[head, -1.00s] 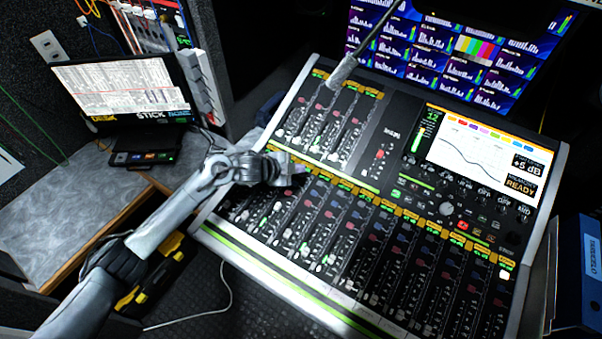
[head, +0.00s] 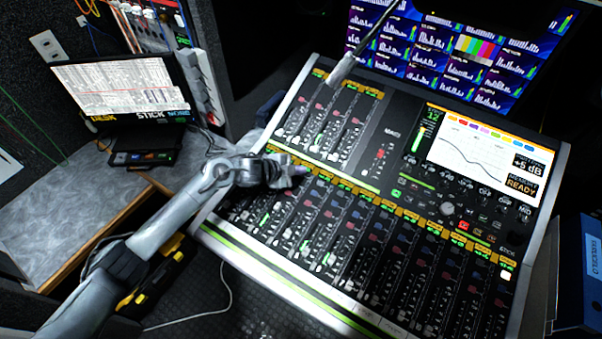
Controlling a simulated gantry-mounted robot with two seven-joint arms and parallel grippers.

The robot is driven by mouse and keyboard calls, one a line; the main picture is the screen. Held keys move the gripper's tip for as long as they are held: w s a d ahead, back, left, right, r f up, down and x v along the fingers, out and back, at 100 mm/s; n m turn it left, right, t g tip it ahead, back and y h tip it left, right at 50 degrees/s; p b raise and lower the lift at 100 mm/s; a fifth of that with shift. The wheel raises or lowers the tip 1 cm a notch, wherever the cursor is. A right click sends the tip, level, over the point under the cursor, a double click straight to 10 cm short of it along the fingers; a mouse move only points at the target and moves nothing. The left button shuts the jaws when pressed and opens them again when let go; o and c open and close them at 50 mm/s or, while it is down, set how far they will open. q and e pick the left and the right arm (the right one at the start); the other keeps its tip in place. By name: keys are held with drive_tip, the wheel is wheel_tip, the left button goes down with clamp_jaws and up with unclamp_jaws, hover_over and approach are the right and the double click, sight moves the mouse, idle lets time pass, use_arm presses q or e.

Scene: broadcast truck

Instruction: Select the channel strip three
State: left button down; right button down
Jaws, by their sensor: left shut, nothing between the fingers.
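The mixing console (head: 345,308) fills the middle and right of the head view, tilted in the picture. Its lower bank has several channel strips (head: 330,228) with yellow labels along their top edge. My left gripper (head: 301,172) is shut and empty. It is over the left part of the console, at the yellow label row at the top of the lower bank. The gripper and wrist hide the tops of the leftmost strips. I cannot tell whether the fingertips touch the console. The strip numbers are too small to read. My right gripper is not in view.
A gooseneck microphone (head: 343,68) hangs over the upper bank. The console's screen (head: 480,150) shows a curve and "READY". A monitor wall (head: 450,55) is behind. A blue binder (head: 590,270) stands at right.

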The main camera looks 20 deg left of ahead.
use_arm(q)
drive_tip(key=shift+f, duration=0.3)
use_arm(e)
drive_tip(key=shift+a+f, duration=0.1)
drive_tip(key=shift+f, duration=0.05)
use_arm(q)
drive_tip(key=shift+r, duration=0.1)
drive_tip(key=shift+s+r+p, duration=0.1)
drive_tip(key=shift+r+p, duration=0.6)
drive_tip(key=shift+p, duration=0.15)
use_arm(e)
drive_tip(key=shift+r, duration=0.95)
use_arm(q)
drive_tip(key=shift+r, duration=0.1)
